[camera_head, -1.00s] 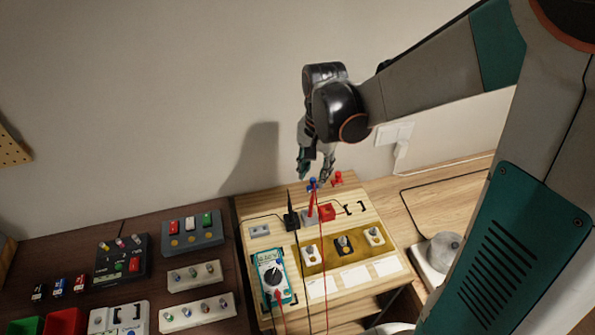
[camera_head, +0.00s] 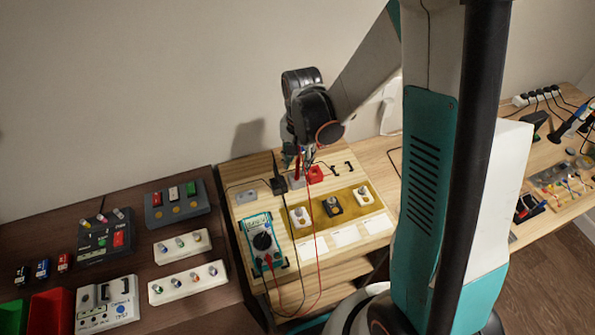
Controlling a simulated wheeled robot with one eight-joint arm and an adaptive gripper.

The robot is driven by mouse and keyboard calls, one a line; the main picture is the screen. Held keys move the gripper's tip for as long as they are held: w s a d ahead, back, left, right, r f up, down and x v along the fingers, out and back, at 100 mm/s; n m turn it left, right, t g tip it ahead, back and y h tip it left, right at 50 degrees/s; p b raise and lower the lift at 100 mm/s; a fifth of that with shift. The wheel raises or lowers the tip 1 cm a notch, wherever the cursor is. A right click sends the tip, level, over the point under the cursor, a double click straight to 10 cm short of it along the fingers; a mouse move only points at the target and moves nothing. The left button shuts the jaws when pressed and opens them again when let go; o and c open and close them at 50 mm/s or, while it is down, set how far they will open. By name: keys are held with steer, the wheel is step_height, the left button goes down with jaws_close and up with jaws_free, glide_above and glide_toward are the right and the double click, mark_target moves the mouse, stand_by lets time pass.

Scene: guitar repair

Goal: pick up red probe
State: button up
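The red probe (camera_head: 297,174) stands upright at the back of the light wooden board, with its red lead running down to the teal multimeter (camera_head: 262,240). My gripper (camera_head: 299,158) points down right at the top of the red probe. The fingers overlap the probe's upper end and are small and dark here, so I cannot tell whether they are open or closed on it. The black probe (camera_head: 274,163) stands in a black holder just left of my gripper.
A red block (camera_head: 316,173) sits close to the right of the red probe. A yellow panel with several switches (camera_head: 333,206) lies in front. A dark bench at left holds switch boxes (camera_head: 177,203) and a red bin (camera_head: 52,311). Tools (camera_head: 575,122) lie far right.

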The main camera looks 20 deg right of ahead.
steer(key=shift+f, duration=0.5)
jaws_close()
steer(key=shift+r, duration=0.15)
